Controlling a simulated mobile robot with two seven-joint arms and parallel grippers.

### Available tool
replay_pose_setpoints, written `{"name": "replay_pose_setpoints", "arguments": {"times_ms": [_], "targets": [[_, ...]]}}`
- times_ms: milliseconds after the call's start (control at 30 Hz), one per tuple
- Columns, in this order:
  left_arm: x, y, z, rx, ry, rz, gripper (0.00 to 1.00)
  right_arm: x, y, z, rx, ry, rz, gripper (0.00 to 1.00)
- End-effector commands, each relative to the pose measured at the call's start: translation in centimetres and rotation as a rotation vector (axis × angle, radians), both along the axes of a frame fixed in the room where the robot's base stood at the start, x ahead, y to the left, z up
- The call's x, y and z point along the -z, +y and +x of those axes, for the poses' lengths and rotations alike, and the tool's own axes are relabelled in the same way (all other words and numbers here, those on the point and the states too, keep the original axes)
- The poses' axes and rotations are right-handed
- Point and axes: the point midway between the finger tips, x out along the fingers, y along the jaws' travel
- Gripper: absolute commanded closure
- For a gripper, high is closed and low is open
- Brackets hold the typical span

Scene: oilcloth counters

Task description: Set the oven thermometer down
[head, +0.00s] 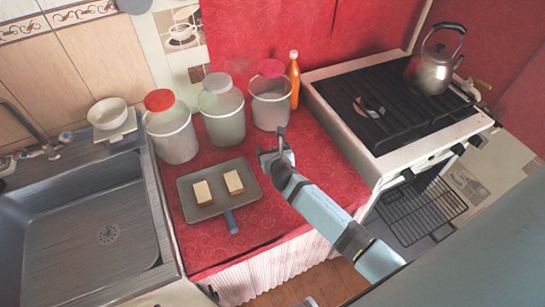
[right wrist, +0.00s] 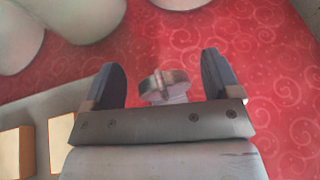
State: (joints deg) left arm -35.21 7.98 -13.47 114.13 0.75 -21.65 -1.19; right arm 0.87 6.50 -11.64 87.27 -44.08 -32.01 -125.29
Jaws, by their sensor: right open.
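A small grey thing with a round head and a narrow band across it, which looks like the oven thermometer (right wrist: 165,86), is between the fingers of my right gripper (right wrist: 165,82) in the right wrist view. It seems to stand on the red oilcloth, with a gap to the finger on each side. My right gripper is open; in the head view it (head: 275,152) is low over the red counter (head: 300,215), right of the tray. There the thermometer cannot be told apart from the gripper. My left gripper does not show.
A grey tray (head: 212,207) with two bread slices lies left of the gripper. Several lidded canisters (head: 172,140) and an orange bottle (head: 293,82) stand behind. A stove (head: 390,100) with a kettle (head: 433,70) is right; a sink (head: 90,225) is left. Counter right of the gripper is clear.

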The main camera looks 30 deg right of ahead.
Motion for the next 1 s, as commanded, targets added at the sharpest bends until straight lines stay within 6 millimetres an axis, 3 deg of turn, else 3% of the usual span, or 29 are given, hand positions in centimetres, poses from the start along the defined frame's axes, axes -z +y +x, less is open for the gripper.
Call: {"name": "replay_pose_setpoints", "arguments": {"times_ms": [33,267,333,400,1000], "targets": [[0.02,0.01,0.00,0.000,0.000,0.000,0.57,0.00,0.00,-0.01,0.000,0.000,0.000,0.28],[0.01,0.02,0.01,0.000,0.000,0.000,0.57,0.01,0.00,-0.03,0.000,0.000,-0.001,0.81],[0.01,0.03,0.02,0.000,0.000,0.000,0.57,0.05,-0.01,-0.06,0.000,0.001,-0.001,0.87],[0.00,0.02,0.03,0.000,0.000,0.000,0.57,0.19,-0.01,-0.12,0.001,0.004,0.000,1.00],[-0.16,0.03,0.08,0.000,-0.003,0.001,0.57,0.34,-0.09,-0.43,0.004,0.016,-0.002,1.00]]}}
